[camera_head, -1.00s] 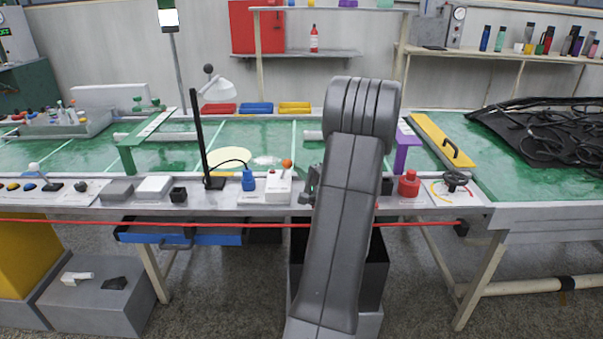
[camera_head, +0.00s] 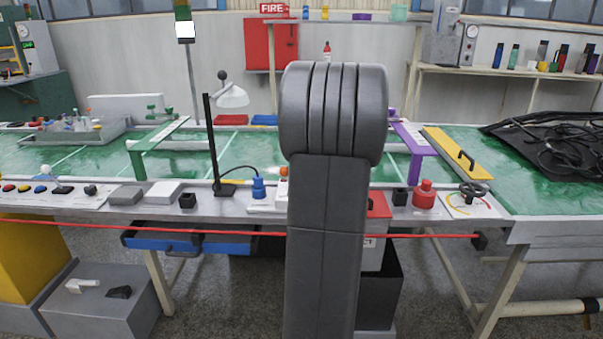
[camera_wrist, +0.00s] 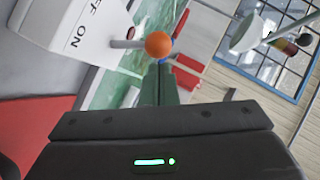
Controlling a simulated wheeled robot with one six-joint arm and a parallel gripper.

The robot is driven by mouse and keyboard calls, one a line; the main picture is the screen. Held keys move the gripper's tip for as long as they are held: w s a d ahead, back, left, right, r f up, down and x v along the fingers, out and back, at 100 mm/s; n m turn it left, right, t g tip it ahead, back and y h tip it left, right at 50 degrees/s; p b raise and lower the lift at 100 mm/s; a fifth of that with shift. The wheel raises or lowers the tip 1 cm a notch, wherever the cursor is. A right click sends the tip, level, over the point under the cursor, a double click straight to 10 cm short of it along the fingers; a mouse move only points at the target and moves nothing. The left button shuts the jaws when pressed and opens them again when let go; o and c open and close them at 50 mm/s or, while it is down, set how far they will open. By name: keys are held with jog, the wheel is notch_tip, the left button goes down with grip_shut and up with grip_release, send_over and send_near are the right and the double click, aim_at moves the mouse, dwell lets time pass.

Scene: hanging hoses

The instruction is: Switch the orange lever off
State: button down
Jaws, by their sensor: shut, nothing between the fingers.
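The orange lever's round knob shows in the wrist view (camera_wrist: 158,44), on a short grey shaft from a white box (camera_wrist: 75,30) marked OFF and ON. The shaft is near the ON lettering, but I cannot tell its exact setting. In the head view, only a bit of the orange knob (camera_head: 283,171) shows left of my arm, and most of its box is hidden. My gripper (camera_wrist: 163,72) is shut and empty, its fingertips just below the knob in the wrist view. I cannot tell whether they touch. My arm hides the gripper in the head view.
A blue plug-like piece (camera_head: 258,188) stands left of the lever. A black post with a lamp (camera_head: 212,145) rises further left. A purple stand (camera_head: 414,160) and a red knob (camera_head: 424,194) are to the right. A red rope (camera_head: 130,230) runs along the bench front.

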jog(key=shift+a+r+n, duration=0.1)
jog(key=shift+a+n, duration=0.2)
jog(key=shift+a, duration=0.05)
jog(key=shift+s, duration=0.1)
dwell(0.5)
